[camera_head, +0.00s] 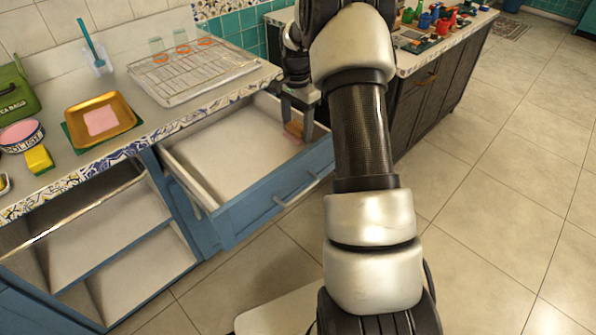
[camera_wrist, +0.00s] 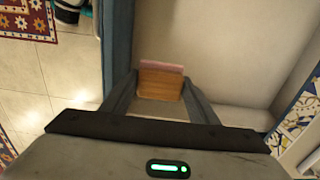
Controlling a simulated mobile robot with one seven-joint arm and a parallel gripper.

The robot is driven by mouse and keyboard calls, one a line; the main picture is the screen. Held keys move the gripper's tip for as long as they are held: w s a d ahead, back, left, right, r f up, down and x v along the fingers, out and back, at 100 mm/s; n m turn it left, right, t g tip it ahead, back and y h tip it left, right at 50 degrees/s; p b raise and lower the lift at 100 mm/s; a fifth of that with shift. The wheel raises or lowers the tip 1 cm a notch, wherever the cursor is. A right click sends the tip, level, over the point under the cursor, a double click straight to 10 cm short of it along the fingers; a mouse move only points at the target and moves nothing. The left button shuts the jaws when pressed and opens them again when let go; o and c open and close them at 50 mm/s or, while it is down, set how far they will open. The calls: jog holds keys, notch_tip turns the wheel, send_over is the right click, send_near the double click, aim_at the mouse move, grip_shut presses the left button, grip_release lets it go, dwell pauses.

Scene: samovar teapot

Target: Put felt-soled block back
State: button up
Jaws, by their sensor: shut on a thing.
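The felt-soled block (camera_wrist: 160,84) has a wooden body and a pink sole edge. My gripper (camera_wrist: 160,79) is shut on it, with one finger at each side in the wrist view. In the head view my gripper (camera_head: 297,127) reaches down into the right end of the open blue drawer (camera_head: 262,187), and the block (camera_head: 293,129) shows between its fingers. The drawer also shows in the wrist view (camera_wrist: 225,62), its pale floor below the block. I cannot tell whether the block touches that floor. My arm hides part of the drawer's right side.
The rest of the drawer is empty. On the counter above stand a wire rack (camera_head: 190,70), a gold tray (camera_head: 100,118) with a pink pad, a polish tin (camera_head: 20,135) and a yellow block (camera_head: 39,160). Open shelves (camera_head: 115,240) lie left of the drawer.

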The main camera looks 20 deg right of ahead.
notch_tip(320, 180, down, 10)
jog(key=shift+d+b, duration=0.15)
jog(key=shift+b, duration=1)
jog(key=shift+f, duration=0.15)
jog(key=o, duration=1)
